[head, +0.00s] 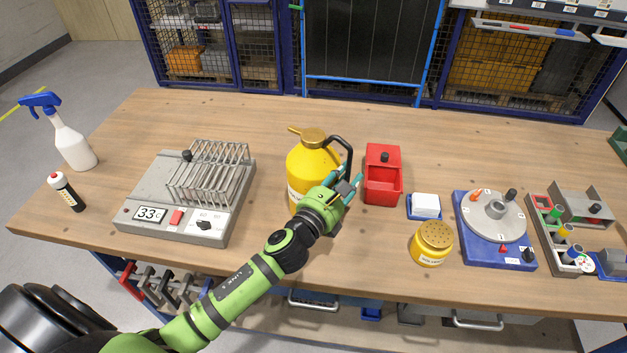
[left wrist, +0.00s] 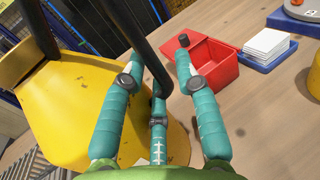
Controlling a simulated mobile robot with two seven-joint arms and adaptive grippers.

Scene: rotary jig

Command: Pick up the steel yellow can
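The yellow can (head: 308,164) stands upright near the middle of the bench, with a brass-coloured cap, a spout to the left and a black handle (head: 347,148) on its right. My left gripper (head: 350,184) is at the can's right side, by the handle. In the left wrist view, the teal fingers of my left gripper (left wrist: 160,75) are spread apart, with the black handle (left wrist: 140,50) running between them. The yellow body (left wrist: 65,105) fills the left of that view. Whether any finger touches the handle is unclear. My right gripper is out of view.
A red box (head: 382,185) stands close right of the can. A grey heater with a wire rack (head: 165,185) is to its left.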

